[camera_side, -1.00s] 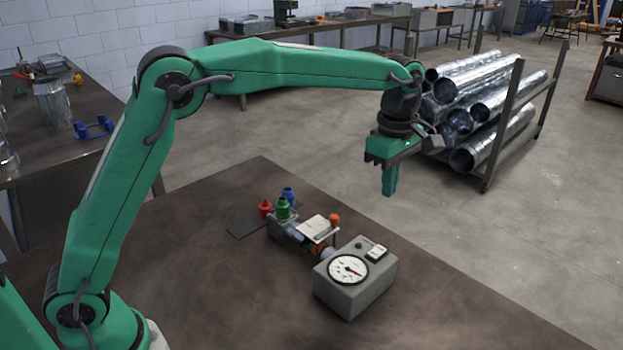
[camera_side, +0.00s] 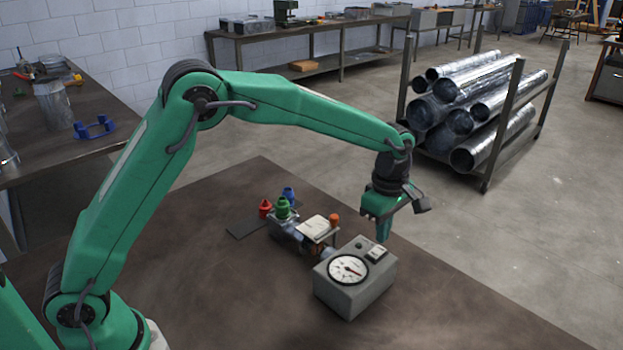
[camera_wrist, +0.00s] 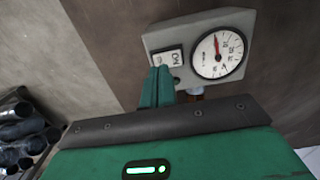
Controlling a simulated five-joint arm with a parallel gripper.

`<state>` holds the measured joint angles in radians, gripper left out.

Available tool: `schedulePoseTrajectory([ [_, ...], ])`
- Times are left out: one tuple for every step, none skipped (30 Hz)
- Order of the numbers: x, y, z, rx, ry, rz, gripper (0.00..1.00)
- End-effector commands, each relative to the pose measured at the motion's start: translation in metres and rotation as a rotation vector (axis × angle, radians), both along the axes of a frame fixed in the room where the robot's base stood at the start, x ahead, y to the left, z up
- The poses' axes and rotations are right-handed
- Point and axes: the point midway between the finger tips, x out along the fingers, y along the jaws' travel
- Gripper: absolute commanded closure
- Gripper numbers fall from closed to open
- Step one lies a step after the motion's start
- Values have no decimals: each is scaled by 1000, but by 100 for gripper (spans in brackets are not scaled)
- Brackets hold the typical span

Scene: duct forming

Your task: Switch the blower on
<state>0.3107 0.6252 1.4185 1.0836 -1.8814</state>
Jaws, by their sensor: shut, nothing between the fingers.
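The blower unit is a grey box (camera_side: 352,296) on the brown table, with a round white dial (camera_side: 348,270) on its face. A small rocker switch (camera_side: 376,253) sits beside the dial, near the box's far right corner. In the wrist view the switch (camera_wrist: 167,61) shows the letters "ON", and the dial (camera_wrist: 218,52) has a red needle. My gripper (camera_side: 383,238) is shut and empty, pointing down, with its tips just above or beside the switch. In the wrist view the fingertips (camera_wrist: 157,72) overlap the switch's lower edge; I cannot tell whether they touch.
Next to the box stand a fitting with a white card (camera_side: 318,228), an orange knob (camera_side: 333,219) and red (camera_side: 265,208), green (camera_side: 283,208) and blue (camera_side: 289,194) caps. A rack of metal ducts (camera_side: 475,110) stands on the floor behind. The table's front is clear.

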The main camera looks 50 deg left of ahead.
Motion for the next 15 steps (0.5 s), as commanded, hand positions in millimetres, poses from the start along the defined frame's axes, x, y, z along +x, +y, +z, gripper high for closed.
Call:
schedulePoseTrajectory([
  [-1,0,-6,1,3,0,100],
  [0,0,-9,1,2,0,100],
  [0,0,-13,1,2,0,100],
  [0,0,-15,1,2,0,100],
  [0,0,-17,1,2,0,100],
  [0,0,-19,1,2,0,100],
  [0,0,-20,0,1,0,100],
  [0,0,-21,0,1,0,100],
  [0,0,-22,0,1,0,100],
  [0,0,-23,0,0,0,100],
  [0,0,-23,0,0,0,100],
  [0,0,-23,0,0,0,100],
  [0,0,-23,0,0,0,100],
  [0,0,-23,0,0,0,100],
  [0,0,-23,0,0,0,100],
])
